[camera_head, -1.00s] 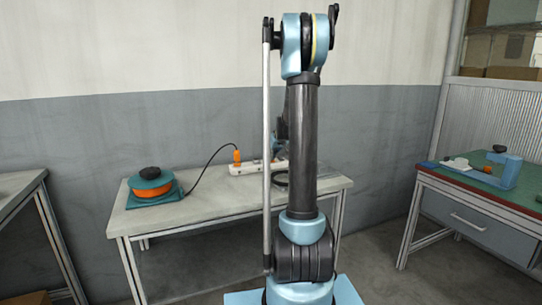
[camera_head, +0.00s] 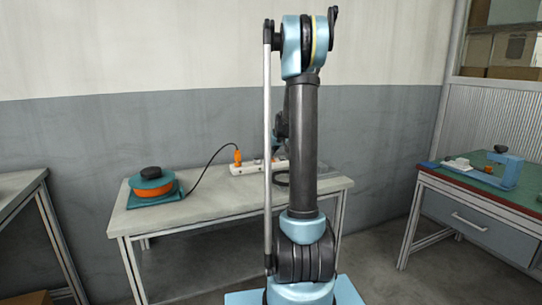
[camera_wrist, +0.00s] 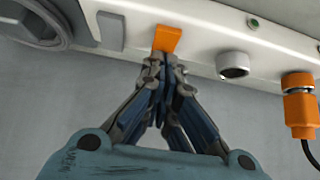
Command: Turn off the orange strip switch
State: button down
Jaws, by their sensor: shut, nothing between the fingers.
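The orange strip switch (camera_wrist: 168,38) is a small rocker on the white power strip (camera_wrist: 203,30), near the top middle of the wrist view. My gripper (camera_wrist: 167,62) is shut and empty. Its fingertips are right at the switch's lower edge in the picture; I cannot tell whether they touch it. In the head view the strip (camera_head: 246,169) lies toward the back of the pale table, partly behind my arm. The switch and my fingertips cannot be made out there.
An orange plug (camera_wrist: 300,100) with a black cable sits at the strip's right in the wrist view. A round dark part (camera_wrist: 32,22) is at its left. In the head view, an orange and teal reel device (camera_head: 152,189) stands on the pale table (camera_head: 215,203). A green-topped bench (camera_head: 480,188) is at right.

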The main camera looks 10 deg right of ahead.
jog(key=r, duration=0.4)
jog(key=shift+s+r, duration=0.1)
jog(key=shift+s, duration=0.25)
jog(key=s+d+r, duration=0.1)
jog(key=s+r, duration=0.4)
jog(key=s, duration=0.3)
jog(key=shift+d+r, duration=0.2)
jog(key=shift+d, duration=0.2)
jog(key=s+a+f+m+g, duration=0.1)
jog(key=s+a+f+g, duration=0.2)
jog(key=s, duration=1)
jog(key=s+a+f, duration=0.2)
jog(key=s+a, duration=0.3)
jog(key=s, duration=0.7)
jog(key=s+f+g, duration=0.1)
jog(key=s+f, duration=0.5)
jog(key=s, duration=0.4)
jog(key=s+f+m+g+h, duration=0.1)
jog(key=s+f, duration=0.5)
jog(key=s, duration=0.4)
jog(key=shift+s+a+g+h, duration=0.15)
jog(key=shift+a+g+h, duration=0.15)
